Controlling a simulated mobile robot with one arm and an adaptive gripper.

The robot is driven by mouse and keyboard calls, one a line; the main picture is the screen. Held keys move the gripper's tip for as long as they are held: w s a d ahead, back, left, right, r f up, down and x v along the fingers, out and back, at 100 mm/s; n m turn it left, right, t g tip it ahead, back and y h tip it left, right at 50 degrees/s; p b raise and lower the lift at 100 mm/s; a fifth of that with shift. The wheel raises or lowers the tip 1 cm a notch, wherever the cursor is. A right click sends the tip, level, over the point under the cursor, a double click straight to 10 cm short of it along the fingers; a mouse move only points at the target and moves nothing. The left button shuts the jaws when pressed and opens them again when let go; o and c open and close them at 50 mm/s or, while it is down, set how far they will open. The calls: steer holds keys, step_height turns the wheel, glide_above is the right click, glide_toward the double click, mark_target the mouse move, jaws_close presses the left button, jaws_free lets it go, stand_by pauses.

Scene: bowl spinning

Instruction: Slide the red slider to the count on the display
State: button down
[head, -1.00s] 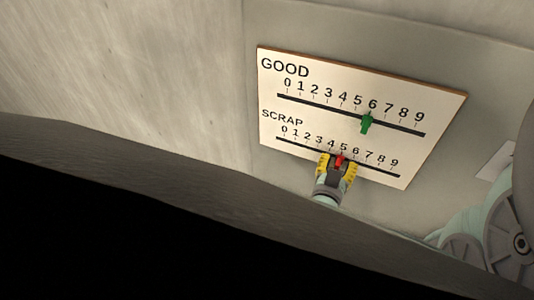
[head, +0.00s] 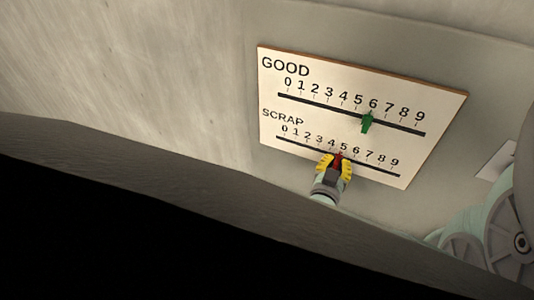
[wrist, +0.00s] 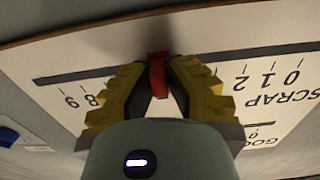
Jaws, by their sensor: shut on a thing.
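The red slider (head: 338,159) sits on the lower SCRAP track of the white board (head: 425,165), at about the 5 mark. My gripper (head: 337,163) reaches up from below the board, with its yellow-edged fingers shut on the slider from both sides. In the wrist view the red slider (wrist: 157,72) stands between the two fingertips (wrist: 158,76), and the fingers hide the middle numerals. The green slider (head: 367,122) is on the upper GOOD track near 6. No count on a display can be read in these frames.
A pale plate (head: 496,161) is on the panel right of the board. A blue-and-white item (wrist: 12,137) shows partly at the left edge of the wrist view; I cannot tell what it is. The SCRAP track is clear on both sides of the gripper.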

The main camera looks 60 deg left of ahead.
steer(key=s+a+b, duration=0.2)
steer(key=a, duration=0.1)
steer(key=s+a+b, duration=0.1)
steer(key=s+a, duration=0.1)
steer(key=a, duration=0.1)
steer(key=s+a+f+b, duration=0.1)
steer(key=s+a+b, duration=0.1)
steer(key=a, duration=0.2)
steer(key=shift+b, duration=0.3)
steer(key=shift+s+a+r, duration=0.1)
steer(key=shift+a+r, duration=0.1)
steer(key=shift+r, duration=0.15)
steer(key=c, duration=1)
jaws_free()
steer(key=shift+a+r, duration=0.1)
steer(key=shift+s, duration=0.2)
glide_toward(295, 143)
steer(key=v, duration=0.4)
steer(key=shift+s+d, duration=0.3)
steer(key=shift+w, duration=0.1)
